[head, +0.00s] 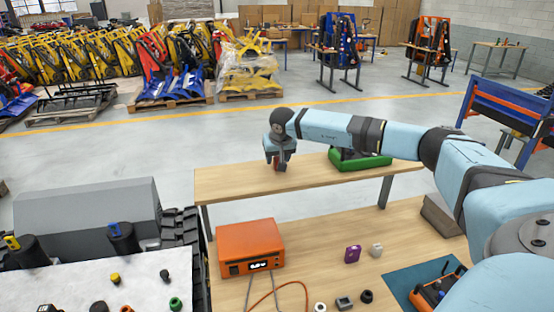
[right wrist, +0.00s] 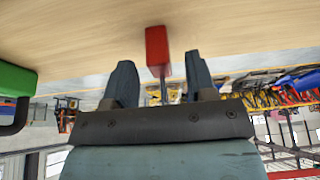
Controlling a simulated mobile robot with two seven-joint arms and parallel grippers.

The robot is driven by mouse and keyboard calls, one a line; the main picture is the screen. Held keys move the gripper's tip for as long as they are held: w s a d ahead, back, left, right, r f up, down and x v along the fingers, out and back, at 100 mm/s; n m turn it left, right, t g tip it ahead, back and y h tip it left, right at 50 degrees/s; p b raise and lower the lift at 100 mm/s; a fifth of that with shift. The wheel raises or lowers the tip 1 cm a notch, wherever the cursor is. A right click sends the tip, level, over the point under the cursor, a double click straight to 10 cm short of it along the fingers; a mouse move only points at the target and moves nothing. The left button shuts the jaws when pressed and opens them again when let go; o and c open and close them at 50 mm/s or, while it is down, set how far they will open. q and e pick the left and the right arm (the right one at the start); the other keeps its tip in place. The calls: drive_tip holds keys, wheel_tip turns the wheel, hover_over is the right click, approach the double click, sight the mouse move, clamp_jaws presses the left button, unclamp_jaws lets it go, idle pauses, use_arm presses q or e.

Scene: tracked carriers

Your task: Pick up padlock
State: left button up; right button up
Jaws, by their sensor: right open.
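A red block with a thin grey metal part, which looks like the padlock (right wrist: 157,46), is on the wooden bench top in the right wrist view. It lies between and just beyond the two fingertips of my right gripper (right wrist: 159,66), apart from both. In the head view a small red patch of the padlock (head: 277,166) shows under my right gripper (head: 278,161), which points down at the raised rear bench. The gripper is open and mostly covers the padlock there. My left gripper is not in view.
A green case (head: 362,161) stands on the raised bench (head: 230,184), right of the gripper. The lower bench holds an orange box with a display (head: 250,248), a purple item (head: 353,254) and several small parts. The raised bench's left end is clear.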

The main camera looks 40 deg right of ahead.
drive_tip(key=shift+x, duration=0.75)
clamp_jaws()
drive_tip(key=shift+r, duration=0.1)
